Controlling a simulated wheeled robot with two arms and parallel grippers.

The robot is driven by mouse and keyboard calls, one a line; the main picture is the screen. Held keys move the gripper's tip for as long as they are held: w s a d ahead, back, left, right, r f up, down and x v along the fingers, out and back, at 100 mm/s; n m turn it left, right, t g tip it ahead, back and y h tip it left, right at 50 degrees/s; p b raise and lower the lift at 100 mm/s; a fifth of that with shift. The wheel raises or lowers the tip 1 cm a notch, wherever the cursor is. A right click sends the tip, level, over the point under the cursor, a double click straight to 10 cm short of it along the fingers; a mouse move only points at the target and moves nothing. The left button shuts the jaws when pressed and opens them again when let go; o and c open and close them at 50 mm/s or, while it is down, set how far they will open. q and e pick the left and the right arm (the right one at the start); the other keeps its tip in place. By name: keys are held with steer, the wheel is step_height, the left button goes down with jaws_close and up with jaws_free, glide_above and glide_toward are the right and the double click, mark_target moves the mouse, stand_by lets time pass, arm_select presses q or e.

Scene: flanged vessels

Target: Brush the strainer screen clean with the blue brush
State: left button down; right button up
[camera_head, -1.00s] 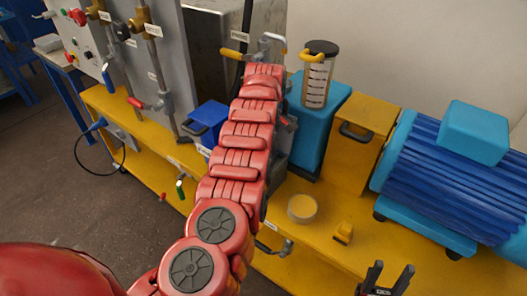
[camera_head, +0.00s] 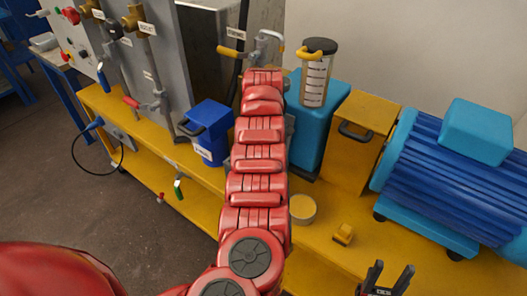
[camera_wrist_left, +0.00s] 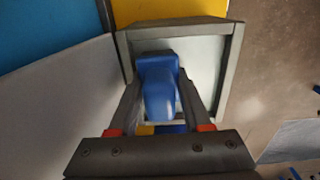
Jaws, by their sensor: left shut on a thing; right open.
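My left gripper (camera_wrist_left: 160,100) is shut on a blue brush (camera_wrist_left: 157,88) in the left wrist view. The brush's blue body lies between the two fingers; its bristles are hidden. Beyond it is a pale square panel in a dark grey frame (camera_wrist_left: 232,60), which looks like the strainer screen; I cannot tell whether the brush touches it. In the head view my red left arm hides the left gripper, brush and screen. A small "strainer" label (camera_head: 230,34) shows beyond the arm's far end. My right gripper (camera_head: 391,268) is open and empty at the bottom edge.
A blue box (camera_head: 209,130) stands left of my left arm. On the yellow bench (camera_head: 325,235) are a pale round tub (camera_head: 303,209) and a small yellow block (camera_head: 344,234). A clear cylinder (camera_head: 316,80) tops a turquoise block. A blue motor (camera_head: 445,165) fills the right.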

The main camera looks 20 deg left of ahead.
arm_select(q)
steer(key=shift+s+d+f, duration=0.1)
steer(key=shift+s+d, duration=0.1)
steer(key=shift+d, duration=0.55)
steer(key=shift+s+a+r+p, duration=0.15)
steer(key=shift+r+p, duration=0.65)
steer(key=shift+r, duration=1.35)
steer(key=shift+a+r+p, duration=0.25)
steer(key=shift+r+p, duration=0.55)
steer(key=shift+r, duration=1.35)
steer(key=shift+f, duration=0.1)
